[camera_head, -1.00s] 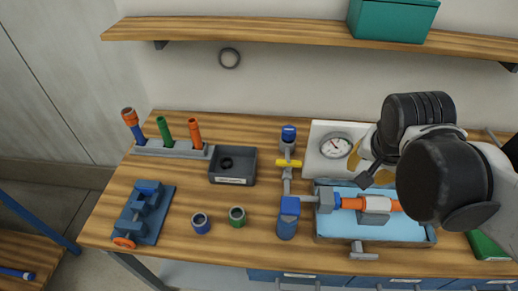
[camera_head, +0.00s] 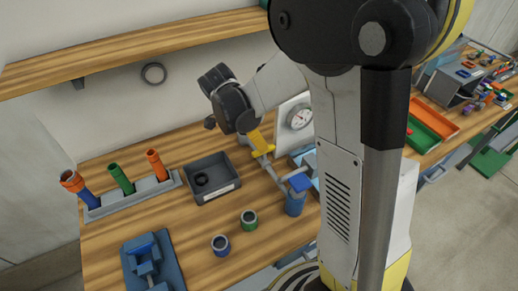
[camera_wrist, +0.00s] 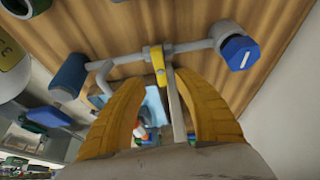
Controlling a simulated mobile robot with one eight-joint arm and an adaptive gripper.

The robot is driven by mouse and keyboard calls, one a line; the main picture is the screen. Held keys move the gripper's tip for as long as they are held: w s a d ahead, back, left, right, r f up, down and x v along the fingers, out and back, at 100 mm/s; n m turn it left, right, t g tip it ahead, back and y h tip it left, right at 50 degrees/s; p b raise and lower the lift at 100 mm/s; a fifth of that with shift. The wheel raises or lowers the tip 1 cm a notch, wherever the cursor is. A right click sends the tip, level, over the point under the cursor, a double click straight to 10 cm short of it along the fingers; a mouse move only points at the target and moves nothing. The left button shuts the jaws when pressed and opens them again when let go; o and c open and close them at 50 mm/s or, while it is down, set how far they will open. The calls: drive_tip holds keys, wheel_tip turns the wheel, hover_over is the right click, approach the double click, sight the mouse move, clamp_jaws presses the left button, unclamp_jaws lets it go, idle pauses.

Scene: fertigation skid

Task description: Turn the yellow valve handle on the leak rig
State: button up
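The yellow valve handle (camera_wrist: 158,64) sits on a grey pipe (camera_wrist: 198,45) of the leak rig in the wrist view. My gripper (camera_wrist: 160,82) has its two yellow fingers apart, one on each side of the handle, with the handle showing between and just past the tips. I cannot tell whether either finger touches it. In the head view my gripper (camera_head: 259,146) reaches down to the rig from behind, largely covering the handle. A blue hexagonal cap (camera_wrist: 238,52) is at one pipe end, and a dark blue cylinder (camera_wrist: 70,76) is at the other side.
A pressure gauge (camera_head: 300,117) stands right of my gripper. A dark tray (camera_head: 225,188), a tube rack (camera_head: 133,197), a green cup (camera_head: 249,218) and a blue cup (camera_head: 220,245) are on the bench to the left. A wooden shelf (camera_head: 130,52) is above. My arm hides the bench's right part.

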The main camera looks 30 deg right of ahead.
sight(264, 153)
drive_tip(key=b+x, duration=0.1)
drive_tip(key=x, duration=0.4)
drive_tip(key=shift+a, duration=0.1)
clamp_jaws()
